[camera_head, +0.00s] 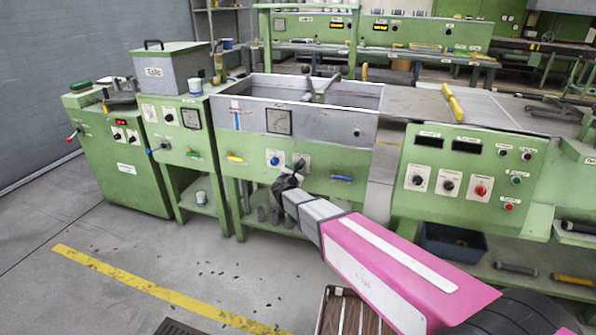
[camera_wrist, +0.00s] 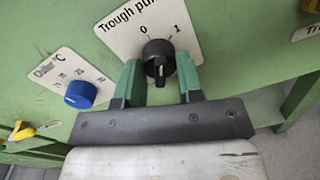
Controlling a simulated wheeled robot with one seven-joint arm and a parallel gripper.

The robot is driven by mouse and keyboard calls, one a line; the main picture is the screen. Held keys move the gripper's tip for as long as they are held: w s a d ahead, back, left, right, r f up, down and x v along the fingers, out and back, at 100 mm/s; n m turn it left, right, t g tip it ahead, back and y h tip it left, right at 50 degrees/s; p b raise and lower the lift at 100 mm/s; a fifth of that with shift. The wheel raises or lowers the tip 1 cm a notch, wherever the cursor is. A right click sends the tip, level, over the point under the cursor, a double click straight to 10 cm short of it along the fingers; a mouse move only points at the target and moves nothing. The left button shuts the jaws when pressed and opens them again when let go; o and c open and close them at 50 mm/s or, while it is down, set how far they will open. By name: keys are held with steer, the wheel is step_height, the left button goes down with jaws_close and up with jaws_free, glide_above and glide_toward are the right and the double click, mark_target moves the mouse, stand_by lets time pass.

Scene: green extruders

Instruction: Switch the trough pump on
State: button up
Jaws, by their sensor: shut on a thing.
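The trough pump switch is a black rotary knob (camera_wrist: 158,58) on a white plate (camera_wrist: 125,28) with marks 0 and 1 at its top. The plate's lettering is partly cut off in the wrist view. My gripper (camera_wrist: 158,78) has its two green fingers on either side of the knob, shut on it. A pale line shows on the knob's near part; I cannot tell which mark the knob is set to. In the head view, my gripper (camera_head: 287,182) is at the front of the trough machine (camera_head: 330,185) and hides part of the knob.
A blue knob (camera_wrist: 80,94) on a °C plate sits left of the switch, and a yellow lever (camera_wrist: 22,132) lies farther left. Open floor (camera_head: 150,260) lies in front of the machines.

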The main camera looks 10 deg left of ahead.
steer(key=m, duration=0.5)
steer(key=shift+m, duration=0.7)
steer(key=o, duration=0.9)
steer(key=shift+o, duration=0.2)
steer(key=shift+s, duration=0.1)
steer(key=s+a, duration=0.1)
steer(key=s, duration=0.9)
steer(key=shift+s+r, duration=0.3)
steer(key=shift+s, duration=0.05)
